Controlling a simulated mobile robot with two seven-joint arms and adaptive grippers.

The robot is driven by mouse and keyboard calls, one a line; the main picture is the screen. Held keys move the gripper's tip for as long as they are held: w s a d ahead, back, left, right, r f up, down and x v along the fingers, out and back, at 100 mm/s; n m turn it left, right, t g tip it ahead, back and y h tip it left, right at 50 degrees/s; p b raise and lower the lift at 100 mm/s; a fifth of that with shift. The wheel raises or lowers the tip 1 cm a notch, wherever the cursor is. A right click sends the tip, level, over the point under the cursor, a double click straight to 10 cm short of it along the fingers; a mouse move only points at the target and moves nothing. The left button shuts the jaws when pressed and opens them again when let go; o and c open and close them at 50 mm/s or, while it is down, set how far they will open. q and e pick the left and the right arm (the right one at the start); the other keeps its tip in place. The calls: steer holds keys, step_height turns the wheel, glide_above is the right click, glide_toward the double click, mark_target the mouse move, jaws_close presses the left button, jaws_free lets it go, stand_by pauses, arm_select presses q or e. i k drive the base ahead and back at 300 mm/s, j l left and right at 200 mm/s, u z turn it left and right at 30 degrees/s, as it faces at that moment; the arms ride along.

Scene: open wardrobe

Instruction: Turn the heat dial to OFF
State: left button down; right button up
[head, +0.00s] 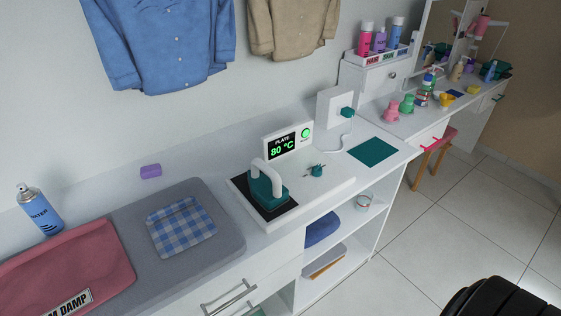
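A small teal dial (316,170) sits on the white top, right of the heat press and in front of the display. It is too small to read any OFF mark or its exact setting. The display (282,148) reads "PLATE 80 °C" in green and has a round green light (305,133) at its right. The teal press or iron (268,190) with a white arched handle (262,165) stands on a black plate (280,211). Neither of my grippers is in view.
A blue spray can (40,210), a folded pink cloth (70,265) and a checked cloth (181,227) are at the left. A teal plug (347,112) is at the wall box. A teal mat (372,151) lies right of the dial. Open shelves (340,245) are below.

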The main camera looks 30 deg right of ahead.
mark_target(317, 170)
steer(key=z, duration=1.25)
steer(key=i+l+u, duration=0.2)
steer(key=k, duration=0.1)
